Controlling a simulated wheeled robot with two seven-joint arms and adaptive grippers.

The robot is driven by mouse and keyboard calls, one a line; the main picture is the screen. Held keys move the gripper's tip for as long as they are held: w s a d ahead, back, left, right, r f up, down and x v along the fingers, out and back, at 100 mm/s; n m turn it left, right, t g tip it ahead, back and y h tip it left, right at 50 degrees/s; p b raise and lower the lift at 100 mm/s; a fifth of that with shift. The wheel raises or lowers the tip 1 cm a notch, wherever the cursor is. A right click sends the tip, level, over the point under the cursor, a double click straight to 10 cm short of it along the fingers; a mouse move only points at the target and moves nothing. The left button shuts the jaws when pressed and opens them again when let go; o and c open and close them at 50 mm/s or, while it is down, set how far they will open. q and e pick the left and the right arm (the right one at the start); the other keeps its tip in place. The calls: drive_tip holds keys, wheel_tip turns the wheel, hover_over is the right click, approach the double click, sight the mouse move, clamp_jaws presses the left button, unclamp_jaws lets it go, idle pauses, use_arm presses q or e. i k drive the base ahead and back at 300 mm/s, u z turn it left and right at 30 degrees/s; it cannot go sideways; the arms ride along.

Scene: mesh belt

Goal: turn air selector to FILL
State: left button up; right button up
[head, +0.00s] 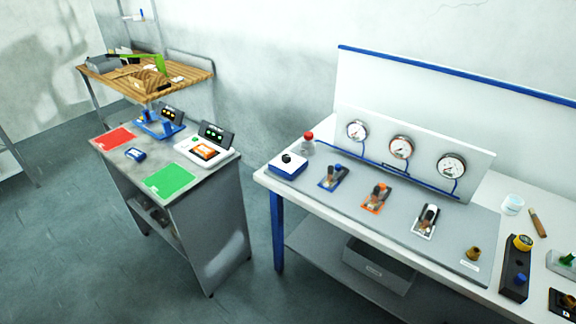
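A white and blue box with a black knob (287,164) sits at the left end of the long white bench. Its markings are too small to read, so I cannot tell whether it is the air selector or which position it is in. Three lever valves stand to its right on a grey plate: a blue one (333,178), an orange one (376,199) and a white one (425,221). No FILL label is readable on any of them. Neither of my grippers is in view.
Three round gauges (400,147) stand behind the valves. A red-capped bottle (308,143) is behind the knob box. A brass fitting (474,253) and a black holder (516,268) are at right. A grey side table (200,185) stands left, across a floor gap.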

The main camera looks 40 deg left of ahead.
sight(286, 158)
drive_tip(key=u, duration=1.25)
drive_tip(key=k, duration=0.55)
drive_tip(key=u, duration=0.65)
drive_tip(key=i, duration=1.5)
drive_tip(key=z, duration=0.05)
